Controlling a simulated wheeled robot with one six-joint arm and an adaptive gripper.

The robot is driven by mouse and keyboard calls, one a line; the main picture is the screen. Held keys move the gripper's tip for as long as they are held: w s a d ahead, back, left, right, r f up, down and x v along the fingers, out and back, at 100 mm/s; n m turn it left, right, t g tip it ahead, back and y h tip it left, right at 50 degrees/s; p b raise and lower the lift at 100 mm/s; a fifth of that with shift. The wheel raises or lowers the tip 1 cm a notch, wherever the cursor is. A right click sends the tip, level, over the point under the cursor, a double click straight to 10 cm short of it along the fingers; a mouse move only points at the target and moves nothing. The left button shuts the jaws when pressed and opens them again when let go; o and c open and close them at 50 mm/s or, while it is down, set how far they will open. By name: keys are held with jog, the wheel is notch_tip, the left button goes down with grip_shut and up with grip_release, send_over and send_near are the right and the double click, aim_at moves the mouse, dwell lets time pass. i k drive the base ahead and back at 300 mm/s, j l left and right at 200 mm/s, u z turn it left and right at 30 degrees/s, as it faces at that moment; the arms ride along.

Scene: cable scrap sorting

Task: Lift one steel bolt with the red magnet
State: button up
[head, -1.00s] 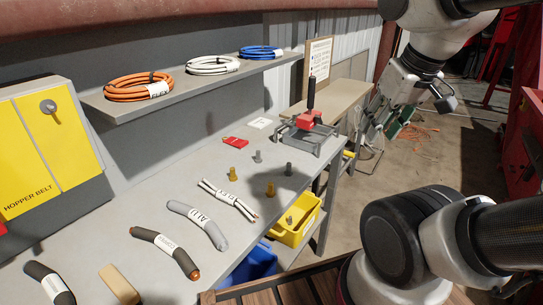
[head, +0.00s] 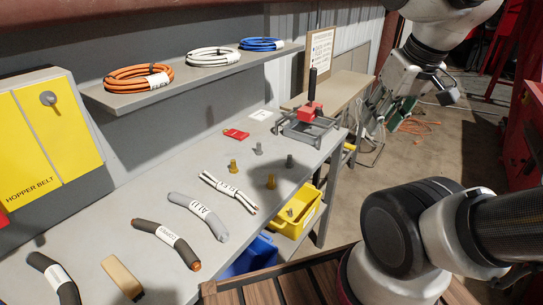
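The red magnet (head: 236,133) lies flat on the grey bench beside a white card. Two grey bolts, likely steel, stand upright on the bench: one (head: 258,148) to the right of the magnet and another (head: 290,160) nearer the bench's right edge. Two brass-coloured bolts (head: 233,166) (head: 270,181) stand in front of them. My gripper (head: 372,108) hangs off the bench's right side, well apart from the magnet and bolts. It is seen small and from the side, so its finger opening is unclear.
A red-topped clamp fixture with a black upright handle (head: 311,92) stands at the bench's far right end. Cable pieces (head: 198,215) lie along the front. A yellow bin (head: 299,213) and a blue bin (head: 252,256) sit below the edge. A shelf (head: 205,78) with cable coils overhangs the back.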

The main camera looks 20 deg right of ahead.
aim_at(307, 113)
jog(key=l+u, duration=0.15)
jog(key=u, duration=0.2)
jog(key=i+l+u, duration=0.1)
jog(key=u, duration=0.25)
jog(key=l+u, duration=0.25)
jog(key=l, duration=0.65)
jog(key=k+l+u, duration=0.1)
jog(key=l+u, duration=0.15)
jog(key=l, duration=1.25)
jog(key=k, duration=0.05)
